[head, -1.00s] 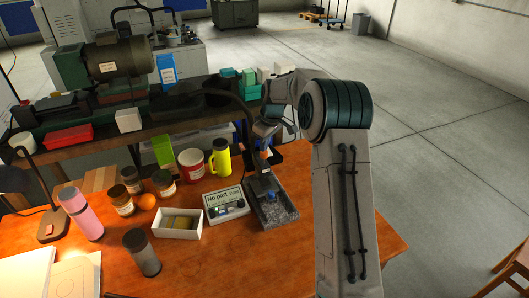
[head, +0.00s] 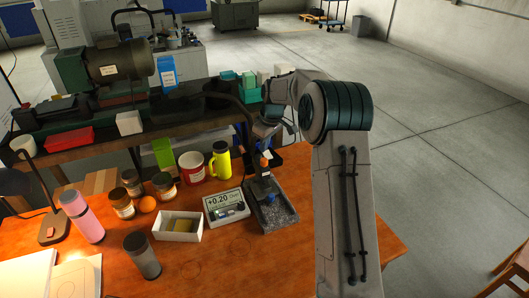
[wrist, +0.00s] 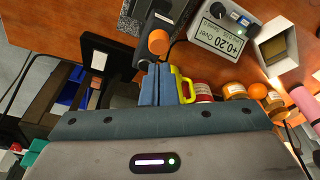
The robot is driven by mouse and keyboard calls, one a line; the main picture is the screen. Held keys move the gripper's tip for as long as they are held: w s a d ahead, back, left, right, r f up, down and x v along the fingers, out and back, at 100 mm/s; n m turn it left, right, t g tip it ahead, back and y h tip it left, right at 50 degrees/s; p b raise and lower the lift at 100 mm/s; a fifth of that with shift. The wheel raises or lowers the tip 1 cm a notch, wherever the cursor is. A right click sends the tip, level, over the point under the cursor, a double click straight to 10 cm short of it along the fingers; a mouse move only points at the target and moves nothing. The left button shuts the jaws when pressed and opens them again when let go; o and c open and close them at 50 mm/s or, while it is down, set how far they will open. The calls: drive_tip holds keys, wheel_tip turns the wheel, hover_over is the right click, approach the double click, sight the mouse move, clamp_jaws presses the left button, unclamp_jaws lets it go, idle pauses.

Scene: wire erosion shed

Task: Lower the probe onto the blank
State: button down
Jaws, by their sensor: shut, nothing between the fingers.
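The probe stand has a speckled granite base (head: 280,218), a dark upright and an orange knob (head: 264,162). In the wrist view the knob (wrist: 158,42) lies just beyond my fingertips, apart from them. A small blue part (head: 271,197) is low on the stand; I cannot tell the blank or its contact with the probe. The readout (head: 226,204) beside the stand shows +0.20, and also appears upside down in the wrist view (wrist: 222,35). My gripper (wrist: 158,68) is shut and empty; in the head view it is above the stand, its fingers hard to make out.
A dark bench with machinery runs behind. The orange table's front middle is clear.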

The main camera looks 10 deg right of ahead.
drive_tip(key=shift+r+p, duration=1.35)
drive_tip(key=shift+r, duration=1.05)
drive_tip(key=s+a+r+m+t+h, duration=0.1)
drive_tip(key=s+r+m, duration=0.1)
drive_tip(key=s+r, duration=0.55)
drive_tip(key=s+r+m, duration=0.1)
drive_tip(key=s+r, duration=0.3)
drive_tip(key=s, duration=0.6)
drive_tip(key=s+f+m+t, duration=0.1)
drive_tip(key=s+m, duration=0.4)
drive_tip(key=s, duration=1.7)
drive_tip(key=shift+s+d+f, duration=0.2)
drive_tip(key=shift+d+f, duration=0.15)
drive_tip(key=shift+d, duration=0.1)
